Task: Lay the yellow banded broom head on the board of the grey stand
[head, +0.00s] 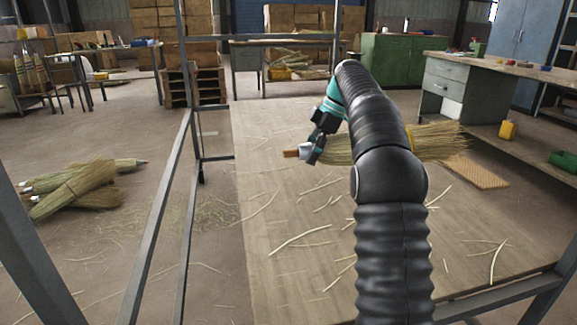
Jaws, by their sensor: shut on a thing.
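The broom head (440,142) is a bundle of pale straw lying crosswise behind my arm. Its brown tip and whitish collar point left, and its straw fans out to the right. A bit of yellow-orange band shows beside my arm, which hides the middle. My gripper (316,150) is shut on the broom head near the collar end. The wide wooden board (265,165) is below, framed by the grey stand (160,220). I cannot tell whether the straw touches the board.
Loose straws are scattered over the board. Several broom heads (85,190) lie in a pile on the floor at left. Grey uprights of the stand rise at left and back. A workbench (480,85) with a yellow container (508,130) stands at right.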

